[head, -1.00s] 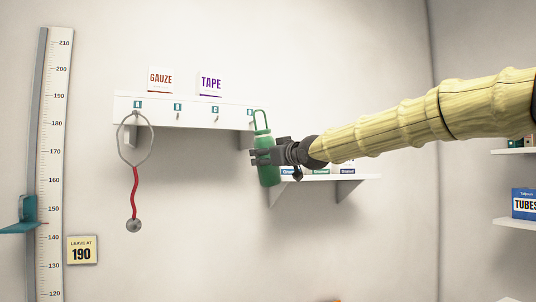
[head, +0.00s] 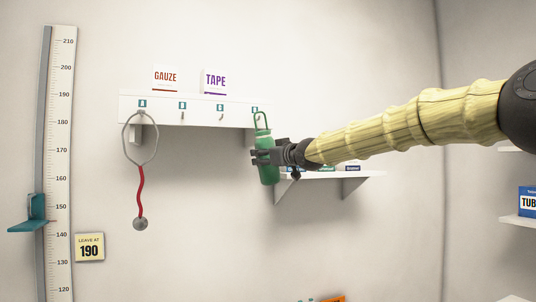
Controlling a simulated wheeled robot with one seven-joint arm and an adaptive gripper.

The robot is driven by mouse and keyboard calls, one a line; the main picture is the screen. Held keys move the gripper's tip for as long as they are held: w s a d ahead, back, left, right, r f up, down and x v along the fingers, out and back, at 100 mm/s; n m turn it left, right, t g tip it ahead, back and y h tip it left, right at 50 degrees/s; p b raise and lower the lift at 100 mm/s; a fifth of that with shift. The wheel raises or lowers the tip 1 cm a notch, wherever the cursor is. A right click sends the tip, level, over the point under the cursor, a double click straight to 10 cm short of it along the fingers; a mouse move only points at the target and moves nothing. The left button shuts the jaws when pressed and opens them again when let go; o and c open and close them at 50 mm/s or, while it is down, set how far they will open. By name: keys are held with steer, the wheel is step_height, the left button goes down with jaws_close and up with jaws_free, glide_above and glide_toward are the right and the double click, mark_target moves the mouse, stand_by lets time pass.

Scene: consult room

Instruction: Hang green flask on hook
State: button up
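The green flask (head: 268,174) is upright, with a green wire loop (head: 261,119) at its top. My gripper (head: 262,157) is shut around the upper body of the flask and holds it in the air. The loop overlaps the right end of the white hook rail (head: 160,114), just below the rightmost blue label (head: 254,110). Whether the loop is around the hook there or only in front of it, I cannot tell. Two bare hooks show further left, the second hook (head: 182,117) and the third hook (head: 221,117).
A stethoscope (head: 140,189) with a red tube hangs from the leftmost hook. Gauze (head: 165,79) and tape (head: 215,81) boxes stand on the rail's top. A white shelf (head: 330,177) with small labels is right of the flask. A height scale (head: 60,170) is at left.

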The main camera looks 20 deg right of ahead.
steer(key=shift+w, duration=0.45)
steer(key=shift+w+f+p, duration=0.35)
steer(key=shift+w+f, duration=0.2)
steer(key=shift+w, duration=0.05)
steer(key=o, duration=1.2)
steer(key=shift+o, duration=0.2)
steer(key=shift+f, duration=0.1)
steer(key=shift+s, duration=0.15)
